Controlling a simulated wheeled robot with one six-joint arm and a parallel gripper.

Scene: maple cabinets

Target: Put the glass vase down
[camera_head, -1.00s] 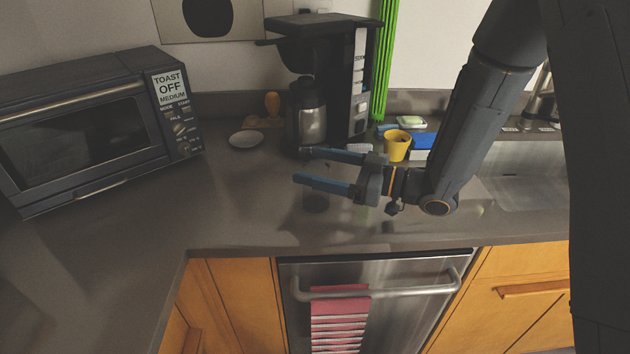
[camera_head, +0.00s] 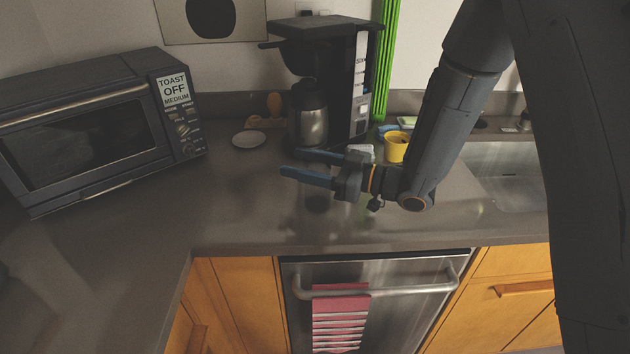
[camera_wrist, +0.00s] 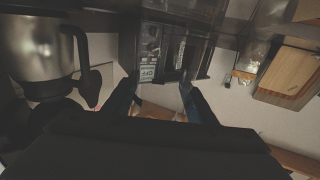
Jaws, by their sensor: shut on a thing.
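The glass vase is clear and hard to make out. Its faint dark glassy shape (camera_head: 317,203) shows just below my fingers in the head view, over the grey counter in front of the coffee maker. My gripper (camera_head: 290,163) reaches left above the counter, its two blue fingers apart and shut on the vase. In the wrist view my gripper (camera_wrist: 160,82) shows its fingers to either side of faint see-through edges. I cannot tell whether the vase's base touches the counter.
The coffee maker (camera_head: 345,70) with its steel carafe (camera_head: 308,122) stands close behind my gripper. A white saucer (camera_head: 249,139) and the toaster oven (camera_head: 85,130) are to the left. A yellow cup (camera_head: 395,150) is at right. The counter's front edge (camera_head: 330,250) is near; counter at left is clear.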

